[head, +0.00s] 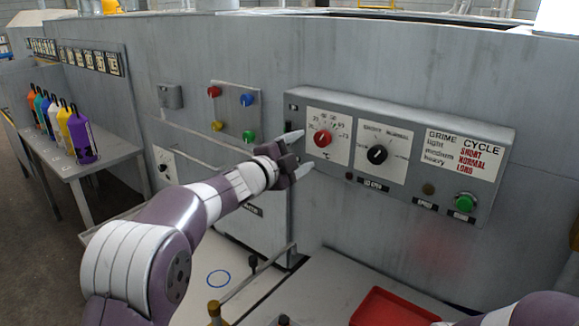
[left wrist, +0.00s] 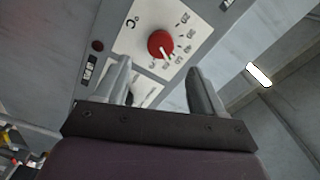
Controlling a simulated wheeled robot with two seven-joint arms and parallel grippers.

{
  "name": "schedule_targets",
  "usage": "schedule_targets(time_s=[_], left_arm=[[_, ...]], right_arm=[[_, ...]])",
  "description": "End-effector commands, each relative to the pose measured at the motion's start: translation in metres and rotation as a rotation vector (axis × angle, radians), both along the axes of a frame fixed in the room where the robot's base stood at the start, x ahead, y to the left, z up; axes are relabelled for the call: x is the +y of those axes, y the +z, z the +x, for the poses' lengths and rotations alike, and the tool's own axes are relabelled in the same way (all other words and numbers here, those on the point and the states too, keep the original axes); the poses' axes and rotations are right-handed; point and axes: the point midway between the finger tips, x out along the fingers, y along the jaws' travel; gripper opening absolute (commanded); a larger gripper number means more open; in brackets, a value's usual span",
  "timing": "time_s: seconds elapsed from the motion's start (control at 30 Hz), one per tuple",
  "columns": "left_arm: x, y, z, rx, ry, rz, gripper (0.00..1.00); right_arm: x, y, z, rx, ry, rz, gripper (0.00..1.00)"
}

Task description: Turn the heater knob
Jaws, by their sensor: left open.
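The heater knob (head: 323,139) is red with a white pointer line. It sits on a white dial plate marked in °C, at the left of the grey control box. My left gripper (head: 303,152) is open just left of this dial, its fingers pointing toward the panel. In the left wrist view the knob (left wrist: 161,43) shows beyond the two spread fingers (left wrist: 163,82), roughly between them in the picture. No contact with the knob shows. Part of my right arm shows at the bottom right; its gripper is not seen.
A black knob (head: 377,154) is right of the heater dial. A green button (head: 465,202) is at the box's lower right. Coloured buttons (head: 248,100) are on a panel to the left. A red tray (head: 392,310) lies below, and several bottles stand on a side table (head: 98,165).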

Motion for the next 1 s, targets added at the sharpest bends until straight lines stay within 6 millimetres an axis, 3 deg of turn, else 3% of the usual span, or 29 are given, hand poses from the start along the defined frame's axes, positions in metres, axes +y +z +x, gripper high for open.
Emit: schedule_targets(time_s=[0.23,0.67,0.77,0.83,0.93,1.0], left_arm=[[0.02,0.0,-0.03,0.0,0.001,0.001,0.69],[0.026,-0.003,-0.032,0.025,0.022,-0.007,0.69],[0.049,-0.033,-0.024,0.163,0.152,-0.068,0.69],[0.074,-0.074,-0.03,0.336,0.296,-0.141,0.69],[0.11,-0.134,-0.068,0.631,0.54,-0.26,0.69],[0.129,-0.172,-0.109,0.827,0.697,-0.327,0.69]], right_arm=[[0.0,-0.01,0.0,0.0,0.0,0.0,0.0],[0.0,-0.01,0.0,0.0,0.0,0.0,0.0],[0.0,-0.01,0.0,0.0,0.0,0.0,0.0],[0.0,-0.009,0.0,0.0,0.0,0.0,0.0],[0.0,-0.001,0.0,0.0,0.0,0.0,0.0],[0.0,0.005,0.0,0.0,0.0,0.0,0.0]])
